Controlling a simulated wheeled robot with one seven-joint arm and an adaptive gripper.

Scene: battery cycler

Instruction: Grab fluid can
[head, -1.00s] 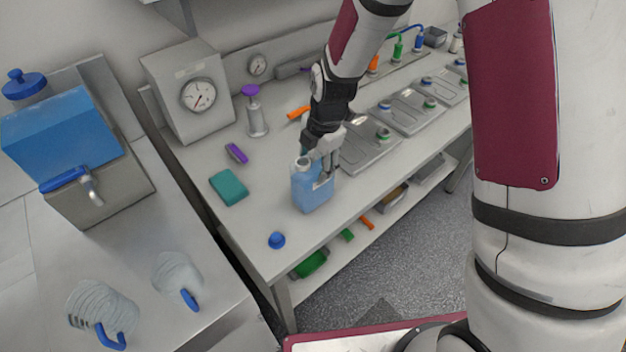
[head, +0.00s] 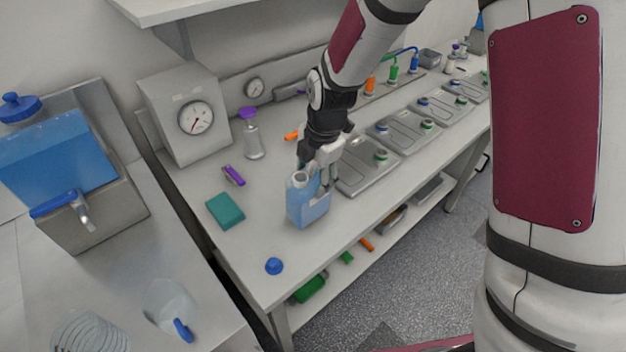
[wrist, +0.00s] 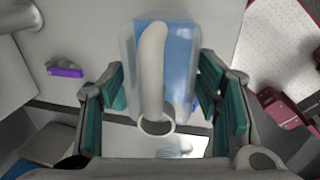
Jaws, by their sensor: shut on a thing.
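The fluid can (head: 307,207) is a translucent jug with blue fluid, a pale handle and an open round neck. It is upright at the bench's front edge in the head view. My gripper (head: 322,178) is shut on it from above. In the wrist view the can (wrist: 178,75) sits between the teal pads of my gripper (wrist: 172,95), its handle and neck facing the camera. Whether its base touches the bench is hard to tell. A blue cap (head: 274,266) lies on the bench in front of the can.
On the bench (head: 250,235) are a teal box (head: 225,210), a purple item (head: 233,175), a purple-topped bottle (head: 251,140) and a gauge box (head: 185,115). Metal plates (head: 362,172) stand right of the can. A blue tank (head: 60,150) is on the left counter.

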